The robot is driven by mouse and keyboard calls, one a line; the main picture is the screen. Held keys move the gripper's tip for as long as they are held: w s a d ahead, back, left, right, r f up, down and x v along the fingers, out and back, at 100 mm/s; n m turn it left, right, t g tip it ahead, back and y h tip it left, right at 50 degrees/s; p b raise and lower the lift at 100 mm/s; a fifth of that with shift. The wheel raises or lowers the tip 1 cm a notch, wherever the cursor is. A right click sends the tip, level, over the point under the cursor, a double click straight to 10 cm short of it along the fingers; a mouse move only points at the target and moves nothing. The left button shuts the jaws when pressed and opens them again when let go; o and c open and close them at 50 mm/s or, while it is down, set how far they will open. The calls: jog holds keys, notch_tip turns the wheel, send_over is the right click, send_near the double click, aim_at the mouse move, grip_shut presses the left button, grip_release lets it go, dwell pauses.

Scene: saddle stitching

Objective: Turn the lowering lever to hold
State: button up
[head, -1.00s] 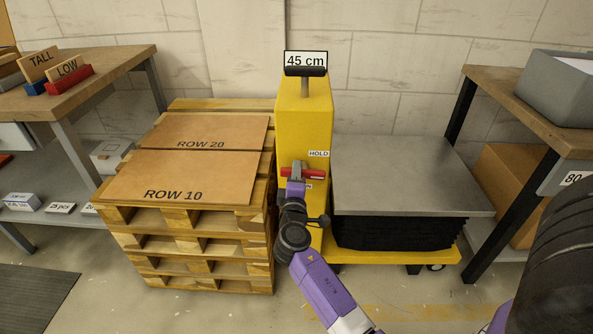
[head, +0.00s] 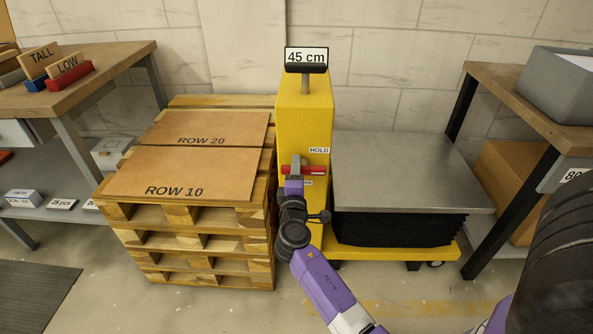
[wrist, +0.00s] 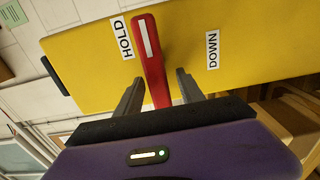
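The red lowering lever (head: 316,170) is on the front of the yellow lift column (head: 305,115). In the head view it lies about level, just under the HOLD label (head: 319,150); the lower label is partly hidden by my arm. In the wrist view the lever (wrist: 149,55) has a white stripe and stands nearer the HOLD label (wrist: 122,38) than the DOWN label (wrist: 213,50). My gripper (wrist: 160,90) is open, with one finger on each side of the lever's lower part. Gaps show between the fingers and the lever.
A pallet stack (head: 190,246) with ROW 10 and ROW 20 boards stands close left of the column. The lift's grey platform (head: 400,172) is to the right. A shelf bench (head: 535,103) stands further right, another bench (head: 100,75) at the left.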

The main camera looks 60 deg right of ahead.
jog(key=v, duration=0.8)
jog(key=shift+w, duration=0.1)
dwell(0.6)
